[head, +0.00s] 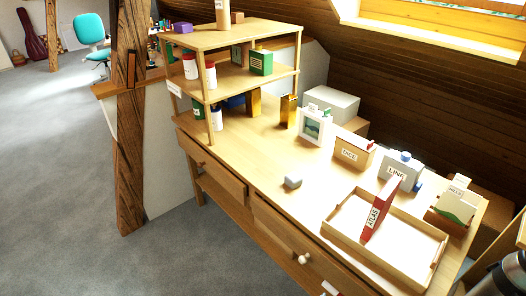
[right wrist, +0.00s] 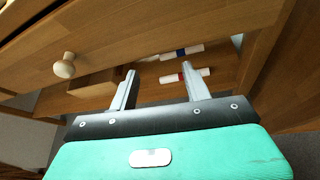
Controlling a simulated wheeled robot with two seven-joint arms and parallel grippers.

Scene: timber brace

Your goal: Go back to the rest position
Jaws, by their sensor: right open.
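My right gripper (right wrist: 159,68) shows in the right wrist view. Its two grey fingers are apart with nothing held between them. It is in front of the wooden desk, below a drawer front with a round knob (right wrist: 64,66). Beyond the fingers is a lower shelf with two white rolls or tubes, one with a blue band (right wrist: 182,52) and one with a red band (right wrist: 184,76). My left gripper is in neither view.
A timber post (head: 130,130) stands left. Grey floor (head: 60,180) is clear.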

